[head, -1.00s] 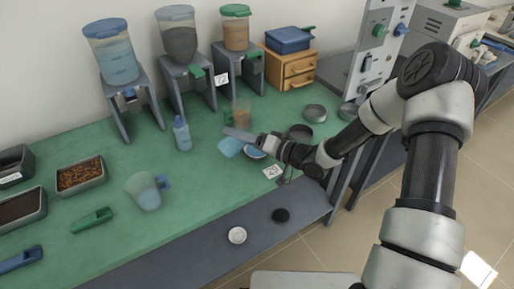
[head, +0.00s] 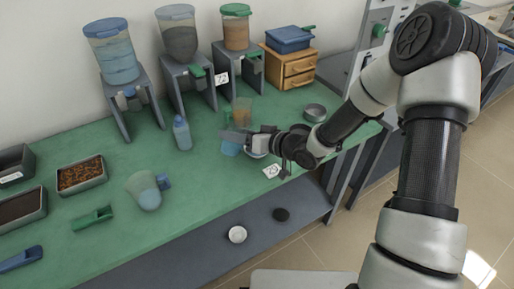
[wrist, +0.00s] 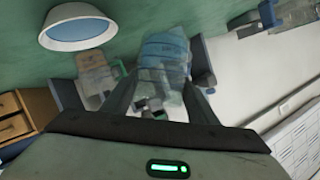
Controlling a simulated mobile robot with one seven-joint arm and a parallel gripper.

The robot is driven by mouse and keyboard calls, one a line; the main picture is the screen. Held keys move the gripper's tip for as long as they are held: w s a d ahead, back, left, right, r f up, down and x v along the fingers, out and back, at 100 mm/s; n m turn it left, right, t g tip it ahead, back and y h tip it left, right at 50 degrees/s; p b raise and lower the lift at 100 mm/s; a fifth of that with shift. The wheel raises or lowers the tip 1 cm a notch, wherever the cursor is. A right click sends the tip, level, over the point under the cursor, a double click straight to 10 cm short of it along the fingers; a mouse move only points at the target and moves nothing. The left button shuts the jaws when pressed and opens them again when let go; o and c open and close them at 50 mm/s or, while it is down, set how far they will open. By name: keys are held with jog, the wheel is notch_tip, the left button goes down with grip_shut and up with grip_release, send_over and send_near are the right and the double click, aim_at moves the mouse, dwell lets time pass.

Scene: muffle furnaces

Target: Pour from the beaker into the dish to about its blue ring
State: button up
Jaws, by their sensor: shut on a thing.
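My gripper (head: 248,141) is shut on a clear beaker (head: 231,148) with pale blue contents, above the green bench. In the wrist view the beaker (wrist: 165,52) is between the fingers, its blue contents toward the picture's top. A white-rimmed dish (head: 256,156) lies on the bench beside and below my gripper, partly covered by it. In the wrist view the dish (wrist: 78,43) is at upper left, apart from the beaker, and looks light blue inside. I cannot make out its ring from its contents. No stream shows between them.
A jug with a blue handle (head: 146,193) and a bottle (head: 181,133) stand to the left. An orange-tinted cup (head: 242,110) stands behind my gripper. Dispensers (head: 178,42) line the back.

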dwell(0.3)
jog(key=n+b, duration=0.1)
jog(key=n+h+b, duration=0.1)
jog(key=shift+f+h+b, duration=0.3)
jog(key=shift+f+b, duration=0.05)
jog(key=shift+b, duration=0.05)
jog(key=shift+w+d+n+t+h+b, duration=0.15)
jog(key=shift+n+t+h+b, duration=0.2)
jog(key=shift+b, duration=0.2)
jog(key=shift+r, duration=0.1)
jog(key=shift+d+f+n+h+b, duration=0.1)
jog(key=shift+f+n+h+b, duration=0.2)
jog(key=shift+b, duration=0.65)
jog(key=shift+r, duration=0.15)
jog(key=shift+r, duration=0.1)
